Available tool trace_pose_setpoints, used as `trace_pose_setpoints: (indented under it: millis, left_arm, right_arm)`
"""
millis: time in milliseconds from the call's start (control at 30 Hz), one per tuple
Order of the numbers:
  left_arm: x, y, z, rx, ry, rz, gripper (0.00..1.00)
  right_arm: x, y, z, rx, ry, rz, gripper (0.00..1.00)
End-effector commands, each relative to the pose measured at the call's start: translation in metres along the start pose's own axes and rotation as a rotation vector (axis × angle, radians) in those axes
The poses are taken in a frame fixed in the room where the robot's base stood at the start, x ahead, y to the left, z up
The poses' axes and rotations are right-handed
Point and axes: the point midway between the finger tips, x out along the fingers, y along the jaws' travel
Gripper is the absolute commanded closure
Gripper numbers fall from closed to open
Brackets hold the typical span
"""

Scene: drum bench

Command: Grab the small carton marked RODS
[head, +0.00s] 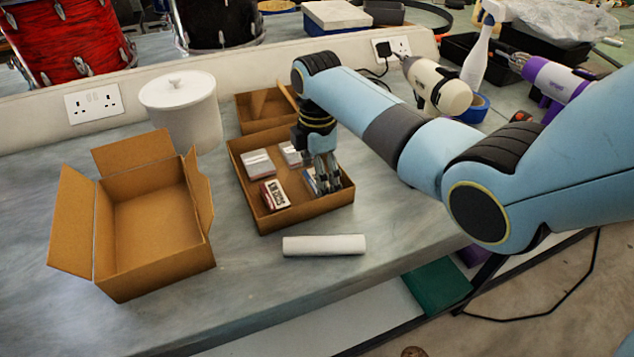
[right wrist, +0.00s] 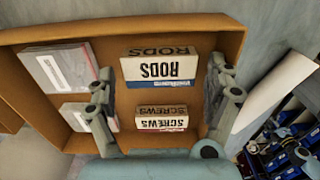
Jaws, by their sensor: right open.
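The RODS carton (right wrist: 160,70) is a small white box with black letters and a blue band. It lies in the cardboard tray (right wrist: 232,45), with its lettering upside down in the right wrist view. In the head view my right gripper (head: 327,186) points down into the tray at its right side and mostly hides the carton. My right gripper is open, with one finger on either side of the RODS carton in the wrist view; I see no contact. My left gripper is not in view.
A SCREWS carton (right wrist: 162,118) lies beside the RODS carton. Grey-white cartons (head: 257,163) lie at the tray's back. A white roll (head: 324,245) lies in front, an open empty cardboard box (head: 155,225) at left. A white lidded pot (head: 180,108) stands behind.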

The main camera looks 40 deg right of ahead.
Motion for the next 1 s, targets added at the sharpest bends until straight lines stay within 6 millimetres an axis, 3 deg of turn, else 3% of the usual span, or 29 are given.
trace_pose_setpoints:
  millis: [300,700,1000]
  left_arm:
    - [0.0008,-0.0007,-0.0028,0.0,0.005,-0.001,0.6]
    - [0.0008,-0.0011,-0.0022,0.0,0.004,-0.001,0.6]
    - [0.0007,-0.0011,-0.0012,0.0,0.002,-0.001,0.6]
  right_arm:
    - [0.0085,0.0,-0.0003,0.0,0.0,0.001,0.13]
    - [0.0082,0.0002,-0.0003,0.0,0.0,0.001,0.63]
    - [0.0049,0.0006,-0.0003,0.0,0.0,0.003,0.63]
